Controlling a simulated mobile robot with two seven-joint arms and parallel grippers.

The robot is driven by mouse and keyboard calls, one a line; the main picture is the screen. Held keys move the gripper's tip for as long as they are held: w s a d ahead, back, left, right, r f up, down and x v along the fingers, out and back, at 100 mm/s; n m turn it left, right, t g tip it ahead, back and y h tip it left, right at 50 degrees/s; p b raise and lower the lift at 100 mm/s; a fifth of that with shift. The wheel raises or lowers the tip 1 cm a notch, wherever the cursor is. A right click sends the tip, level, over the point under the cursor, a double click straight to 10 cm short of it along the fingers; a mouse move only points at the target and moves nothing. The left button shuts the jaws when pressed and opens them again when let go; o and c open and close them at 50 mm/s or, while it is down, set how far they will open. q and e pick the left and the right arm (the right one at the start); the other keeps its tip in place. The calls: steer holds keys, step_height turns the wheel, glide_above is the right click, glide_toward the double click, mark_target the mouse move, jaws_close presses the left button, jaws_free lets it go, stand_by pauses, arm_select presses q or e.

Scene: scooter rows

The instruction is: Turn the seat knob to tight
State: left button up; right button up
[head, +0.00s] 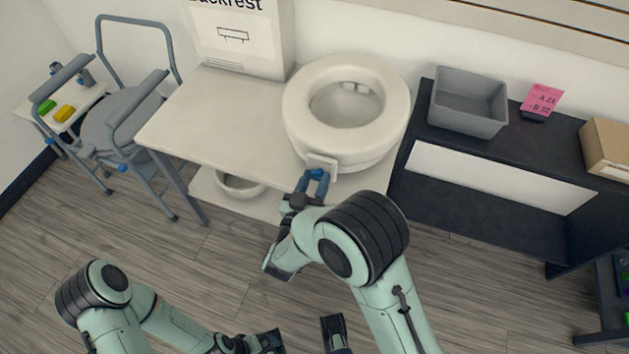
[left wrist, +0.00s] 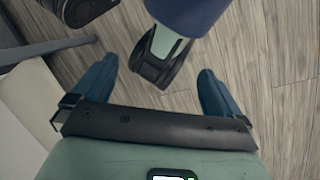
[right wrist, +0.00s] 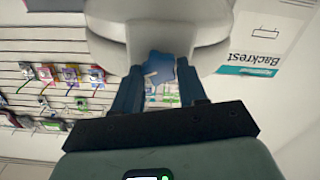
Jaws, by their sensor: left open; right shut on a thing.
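A white raised toilet seat (head: 299,117) sits at the right end of a pale bench. A white bracket (head: 322,161) at its front carries the blue seat knob, which is mostly hidden by my gripper in the head view. In the right wrist view the lobed blue knob (right wrist: 158,68) has a pale mark on its face. My right gripper (head: 313,181) is shut on the knob, with one finger on each side of it; its fingers also show in the right wrist view (right wrist: 160,82). My left gripper (left wrist: 156,85) is open and empty over the floor, away from the seat.
A grey commode chair (head: 118,105) stands at left.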

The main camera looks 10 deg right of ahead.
steer(key=m+b, duration=0.1)
steer(key=m, duration=0.2)
steer(key=shift+f+b, duration=0.1)
steer(key=shift+b, duration=0.25)
steer(key=shift+m, duration=0.6)
steer(key=m+b, duration=0.3)
steer(key=m, duration=0.2)
steer(key=m+b, duration=0.3)
steer(key=m, duration=0.2)
steer(key=shift+s+d+f+b, duration=0.1)
steer(key=shift+s+d+b, duration=0.05)
steer(key=shift+b, duration=0.25)
steer(key=shift+m, duration=0.3)
arm_select(q)
steer(key=w+a+f+t, duration=0.1)
steer(key=w+a+f, duration=0.1)
steer(key=w+f, duration=0.2)
steer(key=w+a+f+t+y+b, duration=0.1)
steer(key=w+a+f+t, duration=0.1)
steer(key=w+f, duration=0.3)
steer(key=shift+w+a+f+n+y, duration=0.35)
steer(key=shift+a+f, duration=0.45)
steer(key=shift+f, duration=0.4)
arm_select(e)
steer(key=shift+m, duration=0.5)
arm_select(q)
steer(key=shift+s, duration=0.15)
arm_select(e)
steer(key=o, duration=1.1)
steer(key=shift+c, duration=0.2)
